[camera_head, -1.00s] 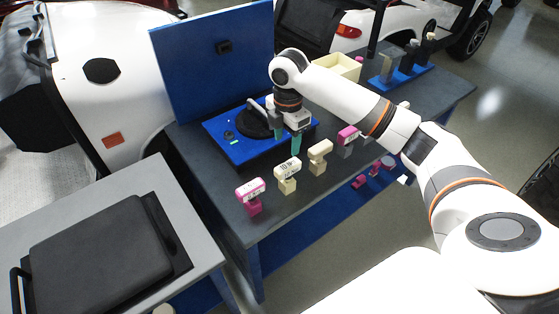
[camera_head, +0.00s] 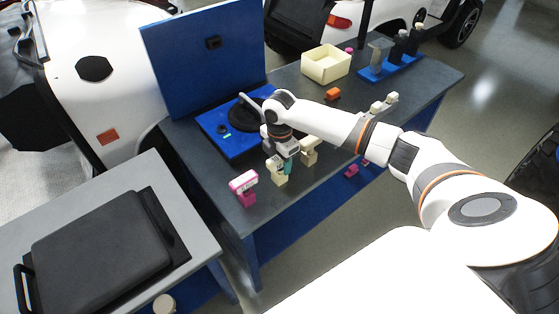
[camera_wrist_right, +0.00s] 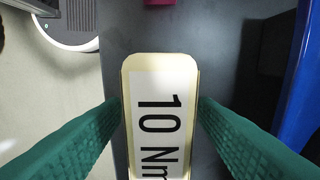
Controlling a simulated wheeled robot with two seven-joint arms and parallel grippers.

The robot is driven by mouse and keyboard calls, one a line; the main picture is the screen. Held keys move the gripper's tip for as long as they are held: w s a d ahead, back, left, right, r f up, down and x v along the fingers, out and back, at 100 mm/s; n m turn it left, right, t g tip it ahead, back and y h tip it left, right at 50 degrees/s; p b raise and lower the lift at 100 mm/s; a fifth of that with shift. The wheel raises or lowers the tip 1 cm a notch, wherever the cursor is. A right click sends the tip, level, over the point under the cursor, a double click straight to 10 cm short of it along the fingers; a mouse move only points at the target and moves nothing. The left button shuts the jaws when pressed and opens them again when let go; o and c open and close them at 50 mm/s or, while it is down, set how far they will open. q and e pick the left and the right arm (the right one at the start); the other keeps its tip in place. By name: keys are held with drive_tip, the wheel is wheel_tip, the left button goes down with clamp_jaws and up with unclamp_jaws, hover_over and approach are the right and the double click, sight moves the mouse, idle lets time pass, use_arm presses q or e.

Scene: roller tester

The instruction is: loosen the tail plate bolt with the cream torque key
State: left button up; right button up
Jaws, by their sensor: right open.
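A cream torque key (camera_head: 278,175) stands upright near the table's front edge. Its head, marked 10 Nm, fills the middle of the right wrist view (camera_wrist_right: 160,115). My right gripper (camera_head: 284,164) is above it, open, with one green finger on each side of the head; I cannot tell if they touch it. A second cream key (camera_head: 309,148) stands just to the right, partly behind my gripper. The blue roller tester (camera_head: 212,124) with its black round part (camera_head: 243,117) lies behind my gripper. I cannot make out the tail plate bolt. My left gripper is not in view.
A pink key (camera_head: 243,183) stands to the left of the cream one. A blue upright panel (camera_head: 200,70) rises behind the tester. A cream bin (camera_head: 325,65), an orange block (camera_head: 333,94) and a blue rack (camera_head: 375,73) are farther back right.

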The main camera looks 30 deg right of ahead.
clamp_jaws()
drive_tip(key=shift+r, duration=0.15)
wheel_tip(320, 180, up, 10)
drive_tip(key=shift+f+b, duration=0.1)
drive_tip(key=shift+b, duration=0.6)
drive_tip(key=c, duration=0.8)
unclamp_jaws()
drive_tip(key=shift+c, duration=0.2)
clamp_jaws()
